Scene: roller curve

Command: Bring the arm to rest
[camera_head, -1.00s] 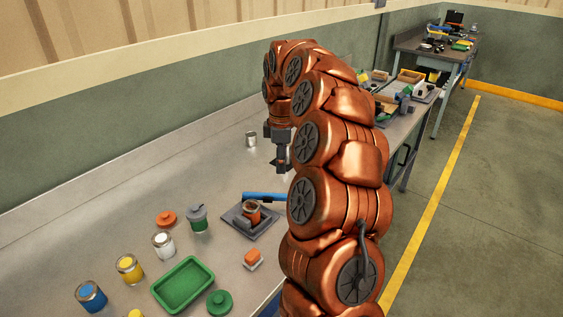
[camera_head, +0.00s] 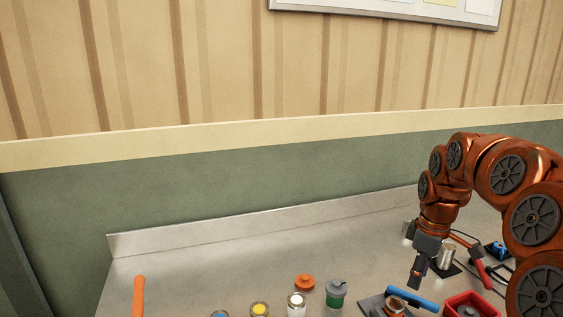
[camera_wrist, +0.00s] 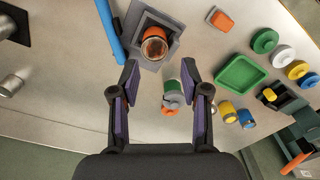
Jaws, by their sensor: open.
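My copper-coloured arm (camera_head: 540,215) is bent over at the right of the head view, with its end pointing down. My gripper (camera_head: 418,275) hangs above the metal workbench (camera_head: 180,280). In the wrist view my gripper (camera_wrist: 160,75) is open, its two dark fingers apart with nothing between the tips. Below and beyond the fingers are a copper-coloured pot (camera_wrist: 154,46) on a grey square base (camera_wrist: 170,28) and a green-and-grey jar (camera_wrist: 173,95). A blue bar (camera_wrist: 108,28) lies left of the base.
A red bin (camera_head: 470,304) and a red-handled tool (camera_head: 480,270) are near the arm. Several paint jars, such as the white one (camera_head: 296,303), and an orange lid (camera_head: 304,282) stand left of it. An orange bar (camera_head: 138,296) lies further left. The bench's back-left area is clear.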

